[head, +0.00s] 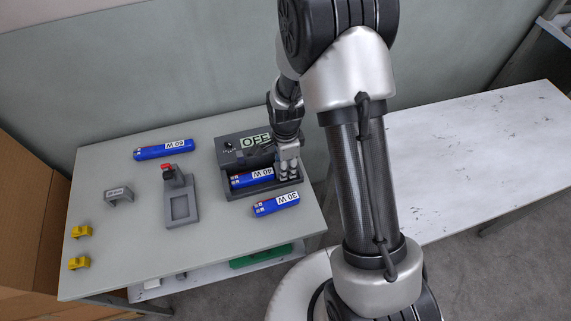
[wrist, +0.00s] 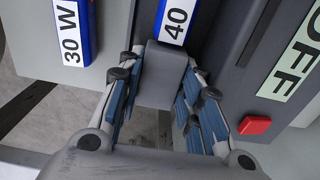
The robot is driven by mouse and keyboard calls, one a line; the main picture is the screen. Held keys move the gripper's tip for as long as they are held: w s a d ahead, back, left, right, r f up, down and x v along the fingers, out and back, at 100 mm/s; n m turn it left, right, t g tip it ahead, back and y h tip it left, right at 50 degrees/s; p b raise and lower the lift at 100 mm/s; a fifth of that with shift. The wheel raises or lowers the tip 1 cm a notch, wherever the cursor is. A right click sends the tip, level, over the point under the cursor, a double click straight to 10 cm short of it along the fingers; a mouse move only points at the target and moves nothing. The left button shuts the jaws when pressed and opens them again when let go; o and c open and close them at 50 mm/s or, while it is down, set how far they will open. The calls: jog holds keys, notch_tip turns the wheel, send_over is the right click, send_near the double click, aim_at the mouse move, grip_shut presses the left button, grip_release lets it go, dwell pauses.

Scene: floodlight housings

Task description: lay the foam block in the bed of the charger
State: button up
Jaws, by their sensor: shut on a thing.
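The charger (head: 230,155) is a dark grey box with an OFF display and an open bed along its front; its side also shows in the wrist view (wrist: 232,50). A blue pack marked 40 (wrist: 177,20) lies in the bed and also shows in the head view (head: 250,179). My gripper (head: 288,174) is over the right end of the bed. In the wrist view, my gripper (wrist: 155,95) is shut on a plain grey block (wrist: 163,75), the foam block, close to the end of the blue pack. Whether the block touches the bed floor is hidden.
A blue 30 W pack (head: 276,204) lies in front of the charger, and a 60 W pack (head: 163,149) lies at the back left. A grey fixture with a red part (head: 182,205), a grey bracket (head: 119,194) and yellow clips (head: 81,231) stand to the left. The right table (head: 470,150) is bare.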

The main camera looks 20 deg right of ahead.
jog(key=shift+f+b, duration=0.35)
jog(key=shift+f, duration=0.2)
jog(key=o, duration=0.9)
jog(key=shift+r, duration=0.1)
jog(key=shift+c, duration=0.2)
jog(key=shift+w+r, duration=0.1)
jog(key=shift+r, duration=0.05)
jog(key=shift+w+r, duration=0.1)
jog(key=shift+r, duration=0.2)
notch_tip(320, 180, up, 11)
jog(key=shift+s, duration=0.35)
